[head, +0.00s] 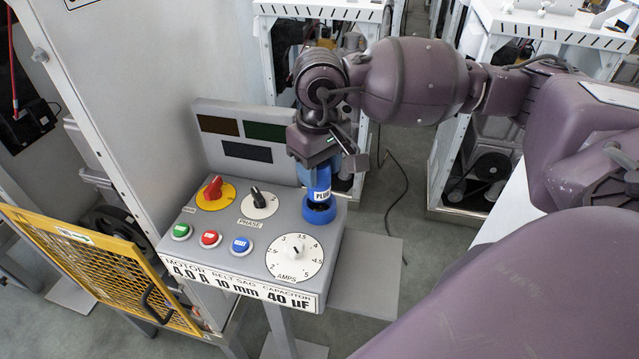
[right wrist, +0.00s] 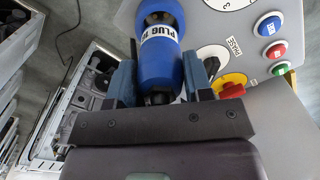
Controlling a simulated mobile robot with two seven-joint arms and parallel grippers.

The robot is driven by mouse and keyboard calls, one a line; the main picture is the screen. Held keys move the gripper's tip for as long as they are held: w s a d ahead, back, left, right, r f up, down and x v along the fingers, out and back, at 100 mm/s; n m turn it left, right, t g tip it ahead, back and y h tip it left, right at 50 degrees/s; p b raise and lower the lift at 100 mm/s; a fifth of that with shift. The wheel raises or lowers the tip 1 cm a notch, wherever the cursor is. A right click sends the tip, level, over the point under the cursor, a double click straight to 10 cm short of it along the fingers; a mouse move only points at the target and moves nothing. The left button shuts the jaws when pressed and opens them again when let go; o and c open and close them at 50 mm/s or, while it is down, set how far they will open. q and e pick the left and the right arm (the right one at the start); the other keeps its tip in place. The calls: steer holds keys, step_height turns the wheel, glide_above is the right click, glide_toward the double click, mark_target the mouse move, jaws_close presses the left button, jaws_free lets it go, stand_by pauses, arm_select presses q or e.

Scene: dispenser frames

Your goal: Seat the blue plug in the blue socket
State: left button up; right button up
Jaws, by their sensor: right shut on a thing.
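The blue plug (head: 320,181) has a white label and hangs upright below my right gripper (head: 316,160). The gripper is shut on its upper part. The blue socket (head: 319,216) is a blue ring with a dark opening on the right side of the grey panel. The plug's lower end is right at this opening; I cannot tell how far inside it is. My left gripper is not in view.
The grey control panel (head: 222,237) carries a red knob (head: 213,188), a black knob (head: 257,196), a white AMPS dial (head: 295,257) and several push buttons. An upright display board (head: 240,142) stands behind, near my right gripper. A yellow mesh guard (head: 100,268) is at left.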

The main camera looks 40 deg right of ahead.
mark_target(319, 188)
step_height(319, 188, down, 4)
steer(key=shift+f, duration=0.15)
stand_by(0.3)
steer(key=shift+f, duration=0.25)
steer(key=o, duration=1)
steer(key=shift+r, duration=0.1)
